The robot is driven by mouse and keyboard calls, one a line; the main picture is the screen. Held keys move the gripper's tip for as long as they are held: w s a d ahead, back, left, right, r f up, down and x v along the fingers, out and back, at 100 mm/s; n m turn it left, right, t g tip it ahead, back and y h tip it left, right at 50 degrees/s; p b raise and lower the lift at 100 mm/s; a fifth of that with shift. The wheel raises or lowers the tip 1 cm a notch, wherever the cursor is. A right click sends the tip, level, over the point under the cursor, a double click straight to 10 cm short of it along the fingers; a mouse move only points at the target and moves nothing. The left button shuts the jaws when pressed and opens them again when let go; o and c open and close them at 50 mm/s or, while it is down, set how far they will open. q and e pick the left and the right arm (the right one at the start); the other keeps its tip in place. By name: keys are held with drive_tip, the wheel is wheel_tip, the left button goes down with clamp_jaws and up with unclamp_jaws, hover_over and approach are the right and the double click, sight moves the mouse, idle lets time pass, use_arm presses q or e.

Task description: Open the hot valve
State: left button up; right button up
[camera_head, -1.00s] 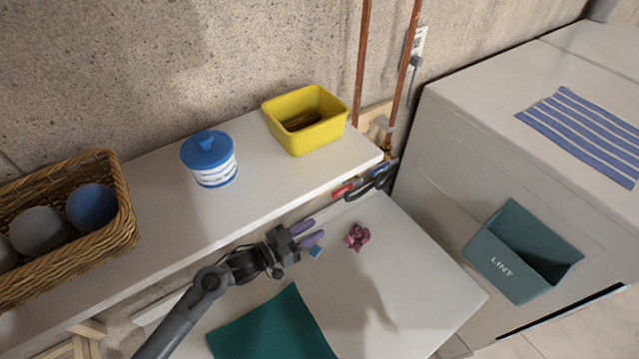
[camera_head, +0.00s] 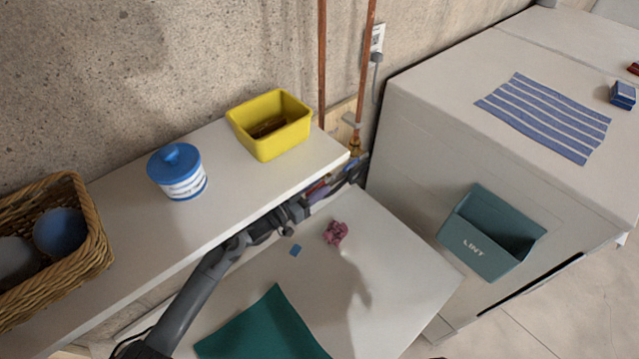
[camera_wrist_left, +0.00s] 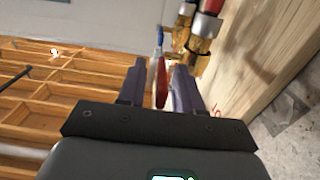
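The red valve lever (camera_wrist_left: 161,84) is the hot valve's handle by its colour. In the left wrist view it stands between the two purple fingers of my left gripper (camera_wrist_left: 158,66), with narrow gaps beside it. The fingers are open around it. A blue lever (camera_wrist_left: 159,37) shows just beyond, with brass valve bodies (camera_wrist_left: 203,30) at the upper right. In the head view my left gripper (camera_head: 316,191) reaches under the shelf's right end, where the levers are small and partly hidden. My right gripper is not in view.
The white shelf (camera_head: 130,245) overhangs my left arm and carries a yellow bin (camera_head: 268,148), a blue-lidded tub (camera_head: 178,172) and a wicker basket (camera_head: 88,262). A white washer (camera_head: 430,140) with a lint bin (camera_head: 490,232) stands right. Copper pipes (camera_head: 367,60) rise behind.

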use_arm(q)
drive_tip(key=shift+w+d, duration=0.45)
drive_tip(key=shift+d, duration=0.05)
clamp_jaws()
